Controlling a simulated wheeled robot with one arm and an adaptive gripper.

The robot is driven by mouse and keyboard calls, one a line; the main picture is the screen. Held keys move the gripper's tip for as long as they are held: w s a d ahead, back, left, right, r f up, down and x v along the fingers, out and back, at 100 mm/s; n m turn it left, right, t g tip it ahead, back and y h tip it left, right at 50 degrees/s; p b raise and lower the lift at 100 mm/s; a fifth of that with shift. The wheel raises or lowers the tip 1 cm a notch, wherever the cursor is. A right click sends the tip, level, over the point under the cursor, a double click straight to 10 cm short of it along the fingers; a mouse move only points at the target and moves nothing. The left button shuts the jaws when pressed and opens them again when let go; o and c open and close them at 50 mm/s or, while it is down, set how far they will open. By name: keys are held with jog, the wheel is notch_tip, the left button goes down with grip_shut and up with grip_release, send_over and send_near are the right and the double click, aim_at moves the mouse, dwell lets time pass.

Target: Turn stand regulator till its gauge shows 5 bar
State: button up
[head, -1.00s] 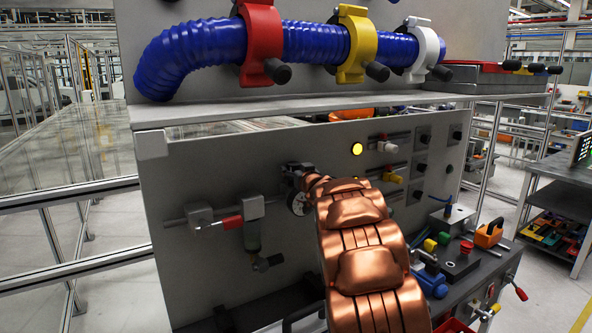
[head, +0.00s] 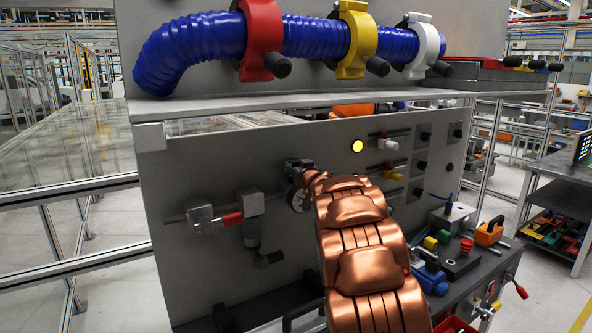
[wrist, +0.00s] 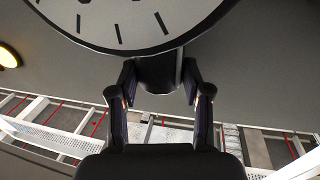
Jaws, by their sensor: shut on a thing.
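The stand regulator's gauge (head: 297,200) is a white round dial on the grey panel, partly hidden by my copper arm in the head view. In the wrist view, the lower part of the gauge dial (wrist: 120,22) fills the top, with black tick marks. I see no numbers there and cannot read its value. The dark regulator knob (wrist: 159,75) is just below the dial. My gripper (wrist: 158,88) is shut on this knob, one finger on each side.
A lit yellow lamp (head: 357,146) is right of the gauge. A red-handled valve (head: 231,219) on a pipe is to its left. A shelf (head: 300,112) juts out above, under a blue hose (head: 315,42). Floor at the left lies behind rails.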

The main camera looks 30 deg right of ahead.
jog(key=shift+w+a+f+m+g+h+b, duration=0.15)
jog(key=shift+m+h+b, duration=0.25)
jog(key=shift+b, duration=1.1)
jog(key=shift+s+a+f+m+g+h+b, duration=0.15)
jog(key=shift+h+b, duration=0.35)
jog(key=shift+b, duration=1)
jog(key=m+g+h+b, duration=0.1)
jog(key=h+b, duration=0.1)
jog(key=b, duration=0.6)
jog(key=shift+w+d+m+b, duration=0.1)
jog(key=shift+m+b, duration=0.15)
jog(key=shift+b, duration=0.05)
jog(key=m+h+b, duration=0.1)
jog(key=b, duration=0.3)
jog(key=shift+g, duration=0.4)
jog(key=shift+w+r+h+b, duration=0.1)
jog(key=shift+h+b, duration=0.2)
jog(key=shift+b, duration=0.5)
jog(key=shift+r+b, duration=0.1)
jog(key=shift+b, duration=0.2)
jog(key=shift+m+g+h+b, duration=0.3)
jog(key=shift+m+h+b, duration=0.1)
jog(key=shift+b, duration=0.35)
jog(key=shift+a+r+m+g+h+b, duration=0.1)
jog(key=shift+a+m+g+h+b, duration=0.1)
jog(key=shift+m+g+h+b, duration=0.45)
jog(key=shift+w+h, duration=0.1)
jog(key=shift+h, duration=0.25)
